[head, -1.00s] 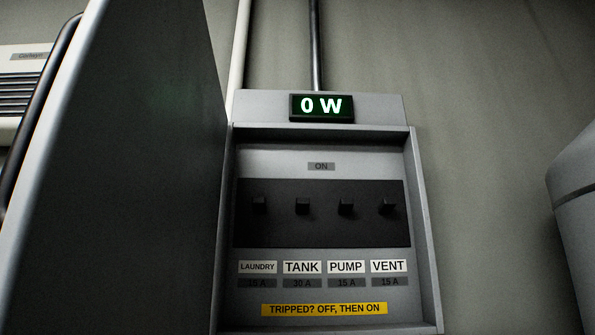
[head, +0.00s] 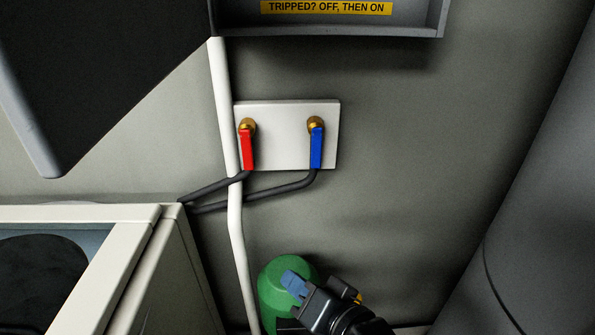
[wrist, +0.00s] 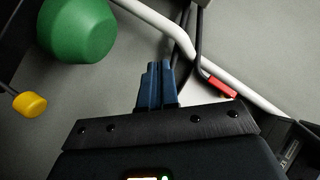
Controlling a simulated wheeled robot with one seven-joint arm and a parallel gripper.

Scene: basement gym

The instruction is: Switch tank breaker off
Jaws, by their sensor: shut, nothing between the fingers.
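Only the bottom edge of the grey breaker panel (head: 405,28) shows, at the top of the head view. Its yellow "TRIPPED? OFF, THEN ON" label (head: 326,8) is in sight. The tank breaker and the other switches are above the picture and hidden now. The panel's open door (head: 100,75) hangs at the upper left. My gripper (head: 293,284) is low in the head view, well below the panel, in front of a green rounded object. In the wrist view its blue fingers (wrist: 158,78) are together and empty.
A white plate (head: 282,150) carries a red valve handle (head: 247,149) and a blue one (head: 316,148). A white pipe (head: 235,215) runs down beside it. A white appliance (head: 80,215) stands at left, a large grey cylinder (head: 540,220) at right. The green object (head: 275,285) is at the bottom.

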